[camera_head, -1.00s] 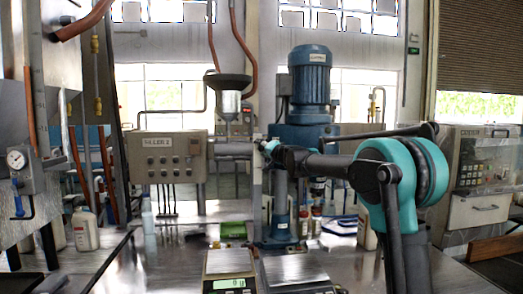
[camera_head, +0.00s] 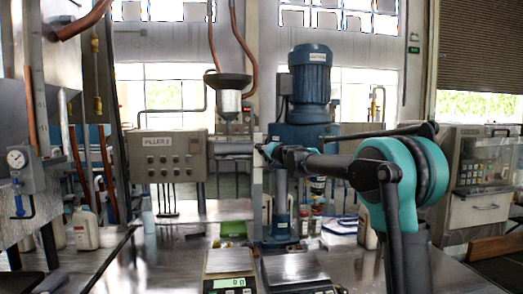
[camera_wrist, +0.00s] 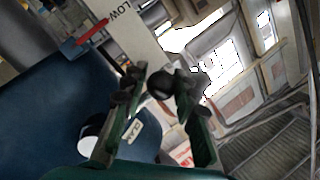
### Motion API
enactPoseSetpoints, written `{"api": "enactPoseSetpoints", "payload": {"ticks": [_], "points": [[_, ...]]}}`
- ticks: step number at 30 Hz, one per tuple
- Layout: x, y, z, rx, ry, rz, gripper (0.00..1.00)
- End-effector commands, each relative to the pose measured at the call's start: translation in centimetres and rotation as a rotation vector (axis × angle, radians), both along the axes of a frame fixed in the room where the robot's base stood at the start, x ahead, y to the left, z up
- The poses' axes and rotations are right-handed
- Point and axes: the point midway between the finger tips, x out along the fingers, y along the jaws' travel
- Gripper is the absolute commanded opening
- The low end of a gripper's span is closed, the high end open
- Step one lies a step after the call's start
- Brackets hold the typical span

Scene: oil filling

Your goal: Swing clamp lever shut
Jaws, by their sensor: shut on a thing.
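In the wrist view my gripper (camera_wrist: 162,78) has its two dark green fingers on either side of a black round knob (camera_wrist: 161,88), which appears to be the clamp lever's knob. The jaws are shut on it. The lever's arm is mostly hidden. A label reading roughly "CLAM" (camera_wrist: 132,131) lies between the fingers, beside a dark blue curved body (camera_wrist: 50,115). In the head view my gripper (camera_head: 264,149) is small and far off, at the blue machine with an upright motor (camera_head: 309,82); the knob cannot be made out there.
The wrist view shows a red handle (camera_wrist: 92,32) beside a pale strip marked "LOW" (camera_wrist: 128,22). In the head view a control box (camera_head: 166,157) stands left of my gripper, below a hopper (camera_head: 227,82). A scale (camera_head: 229,262) and bottles (camera_head: 86,229) stand on the bench.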

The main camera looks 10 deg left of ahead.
Motion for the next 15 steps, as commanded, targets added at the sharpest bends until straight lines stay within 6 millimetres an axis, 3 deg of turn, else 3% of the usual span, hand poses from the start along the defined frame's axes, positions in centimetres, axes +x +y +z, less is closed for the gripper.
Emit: {"api": "enactPoseSetpoints", "payload": {"ticks": [15], "points": [[0.3,-1.1,-4.2,-0.449,-0.130,0.000,0.17]]}}
